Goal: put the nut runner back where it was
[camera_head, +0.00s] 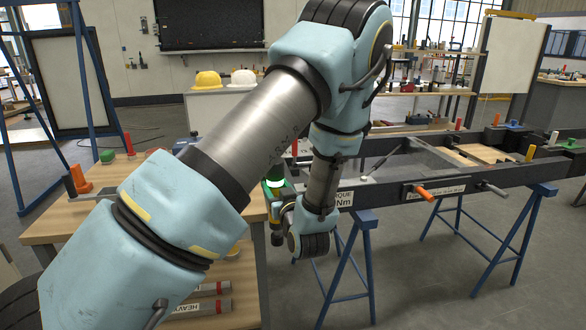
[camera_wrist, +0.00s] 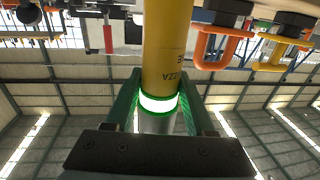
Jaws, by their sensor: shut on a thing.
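The nut runner (camera_wrist: 167,45) is a yellow cylinder with dark lettering and a glowing white-green ring in the wrist view. My gripper (camera_wrist: 160,85) has green fingers on both sides of it, shut on it around the ring. In the head view the ring of the nut runner (camera_head: 275,183) glows beside my wrist, near the right edge of the wooden bench (camera_head: 50,228). My arm hides most of the tool and gripper there. I cannot tell whether the tool touches anything, and I cannot make out an empty holder for it.
Orange clamps (camera_head: 82,180) and a green piece (camera_head: 107,156) stand on the bench. To the right, a dark frame (camera_head: 400,195) rests on blue trestles (camera_head: 350,270), with a torque label (camera_head: 343,199) at its near corner.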

